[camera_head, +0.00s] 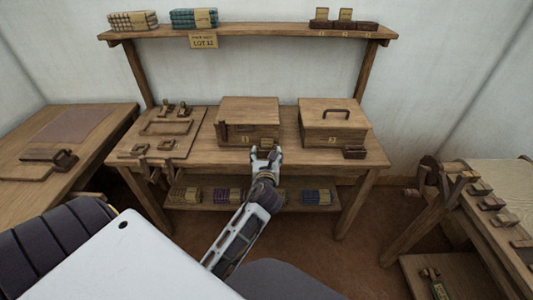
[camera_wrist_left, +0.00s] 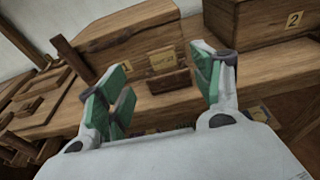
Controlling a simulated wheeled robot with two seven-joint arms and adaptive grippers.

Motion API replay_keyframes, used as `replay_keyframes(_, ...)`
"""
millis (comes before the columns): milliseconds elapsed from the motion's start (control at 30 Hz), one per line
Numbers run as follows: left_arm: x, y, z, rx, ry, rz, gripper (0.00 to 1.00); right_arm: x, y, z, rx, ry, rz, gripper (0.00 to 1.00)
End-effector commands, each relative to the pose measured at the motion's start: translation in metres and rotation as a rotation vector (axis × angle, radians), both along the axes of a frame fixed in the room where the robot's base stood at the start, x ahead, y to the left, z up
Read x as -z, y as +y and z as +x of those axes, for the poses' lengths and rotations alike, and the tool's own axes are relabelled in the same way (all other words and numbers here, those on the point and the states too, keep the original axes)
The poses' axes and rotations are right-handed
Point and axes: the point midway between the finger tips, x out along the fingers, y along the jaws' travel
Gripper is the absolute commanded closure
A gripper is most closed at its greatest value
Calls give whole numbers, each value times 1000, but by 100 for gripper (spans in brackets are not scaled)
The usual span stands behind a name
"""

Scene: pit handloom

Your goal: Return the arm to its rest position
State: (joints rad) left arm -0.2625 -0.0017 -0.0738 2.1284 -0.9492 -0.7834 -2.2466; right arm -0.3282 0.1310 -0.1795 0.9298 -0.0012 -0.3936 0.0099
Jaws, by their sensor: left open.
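My left gripper (camera_head: 266,154) is at the front edge of the middle workbench (camera_head: 200,158), in front of the left wooden box (camera_head: 248,109). In the left wrist view its two green-padded fingers (camera_wrist_left: 158,78) stand wide apart with nothing held between them. Beyond them that view shows a small wooden block (camera_wrist_left: 170,81) on the bench and a paper tag (camera_wrist_left: 162,60) on the box front. I cannot tell the exact gap between the fingers and the bench edge. My right gripper is not in view.
A second box with a handle (camera_head: 333,119) stands to the right; a small dark block (camera_head: 354,153) is before it. A board with wooden fittings (camera_head: 160,133) lies left. A lower shelf (camera_head: 240,208) holds bundles. Side tables stand left (camera_head: 80,150) and right (camera_head: 500,220).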

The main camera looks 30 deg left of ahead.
Motion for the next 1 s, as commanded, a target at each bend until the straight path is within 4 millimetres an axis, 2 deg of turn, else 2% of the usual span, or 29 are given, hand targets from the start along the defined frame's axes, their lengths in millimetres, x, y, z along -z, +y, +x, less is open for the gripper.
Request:
replay_keyframes(733,2,-1,0,1,1,-4,34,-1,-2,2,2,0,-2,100)
replay_keyframes(867,11,-4,3,7,4,-40,34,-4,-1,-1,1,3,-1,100)
replay_keyframes(1000,36,-13,6,17,13,-132,34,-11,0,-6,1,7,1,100)
